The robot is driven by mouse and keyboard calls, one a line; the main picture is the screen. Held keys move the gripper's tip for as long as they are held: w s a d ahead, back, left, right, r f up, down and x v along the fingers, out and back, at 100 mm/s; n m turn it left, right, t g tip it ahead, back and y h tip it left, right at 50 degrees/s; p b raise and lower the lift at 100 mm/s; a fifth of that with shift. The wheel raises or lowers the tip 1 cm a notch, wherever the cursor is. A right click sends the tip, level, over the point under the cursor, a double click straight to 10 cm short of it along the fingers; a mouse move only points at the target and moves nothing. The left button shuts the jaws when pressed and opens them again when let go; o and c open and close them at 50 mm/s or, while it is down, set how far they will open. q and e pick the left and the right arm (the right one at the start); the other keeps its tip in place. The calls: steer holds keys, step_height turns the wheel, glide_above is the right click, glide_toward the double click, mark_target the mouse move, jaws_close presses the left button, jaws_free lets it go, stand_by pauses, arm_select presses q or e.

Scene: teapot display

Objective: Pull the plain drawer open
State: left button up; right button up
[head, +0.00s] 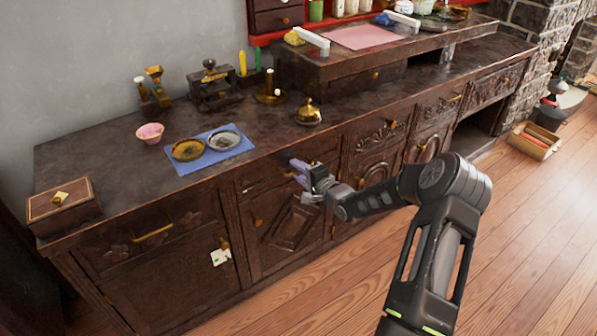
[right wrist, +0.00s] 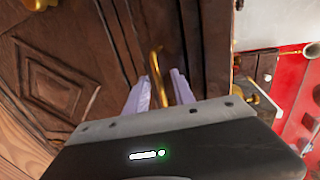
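The plain drawer (head: 262,178) is in the dark wood cabinet's upper row, above a carved door, and it looks closed. My right gripper (head: 301,172) is in front of it, its pale purple fingers pointing at the drawer front. In the right wrist view, the drawer's brass handle (right wrist: 156,72) runs between the two fingers (right wrist: 160,92). The fingers stand apart, with a gap visible beside the handle, so the gripper looks open around it. Any contact with the handle is hard to tell. My left gripper is not in view.
The cabinet top (head: 100,145) holds a wooden box (head: 62,205), a blue cloth (head: 215,165) with two dishes, a pink bowl (head: 150,132) and a brass bell (head: 308,113). Carved drawers flank the plain one. A carved door (head: 290,228) is below. The wooden floor (head: 520,225) is mostly clear.

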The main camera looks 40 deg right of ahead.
jaws_close()
stand_by(1.4)
